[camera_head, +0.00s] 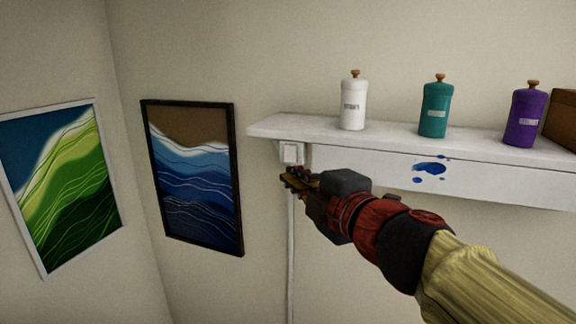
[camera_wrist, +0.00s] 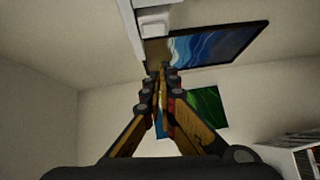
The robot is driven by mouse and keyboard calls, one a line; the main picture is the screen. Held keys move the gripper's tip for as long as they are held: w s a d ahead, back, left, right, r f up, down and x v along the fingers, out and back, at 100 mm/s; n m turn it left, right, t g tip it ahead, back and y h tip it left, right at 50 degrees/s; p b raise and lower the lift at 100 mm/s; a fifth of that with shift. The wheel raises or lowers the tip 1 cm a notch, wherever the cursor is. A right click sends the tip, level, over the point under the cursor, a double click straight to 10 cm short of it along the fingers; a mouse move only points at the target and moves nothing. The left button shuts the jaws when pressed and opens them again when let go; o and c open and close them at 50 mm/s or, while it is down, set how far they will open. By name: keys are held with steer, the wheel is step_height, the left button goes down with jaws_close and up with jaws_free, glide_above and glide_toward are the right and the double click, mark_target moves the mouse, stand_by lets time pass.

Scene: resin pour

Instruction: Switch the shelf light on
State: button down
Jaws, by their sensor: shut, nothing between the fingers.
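The shelf (camera_head: 275,127) is white and runs along the wall at the right in the head view. A small white switch box (camera_head: 291,152) sits on the wall under its left end, with a thin white cable running down. It also seems to show at the top of the wrist view (camera_wrist: 153,22). My gripper (camera_head: 287,178) is shut and empty, just below the switch box; I cannot tell whether it touches it. In the wrist view, the fingertips (camera_wrist: 162,72) are together below the box. No lit lamp shows under the shelf.
White (camera_head: 353,105), teal (camera_head: 434,109) and purple (camera_head: 524,118) bottles stand on the shelf, beside a brown box (camera_head: 562,118). Blue stains (camera_head: 430,170) mark the panel below. A blue picture (camera_head: 195,180) and a green picture (camera_head: 65,185) hang at the left. Wall space around the gripper is clear.

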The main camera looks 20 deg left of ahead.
mark_target(288, 162)
steer(key=shift+w+a+f+b, duration=0.2)
steer(key=shift+w+a, duration=0.5)
steer(key=shift+w, duration=0.85)
steer(key=shift+w+a+f+b, duration=0.2)
steer(key=shift+w+a, duration=0.5)
steer(key=shift+w, duration=0.8)
steer(key=shift+w+a+f+b, duration=0.15)
steer(key=shift+w+a, duration=0.55)
steer(key=shift+w, duration=0.85)
steer(key=shift+f, duration=0.1)
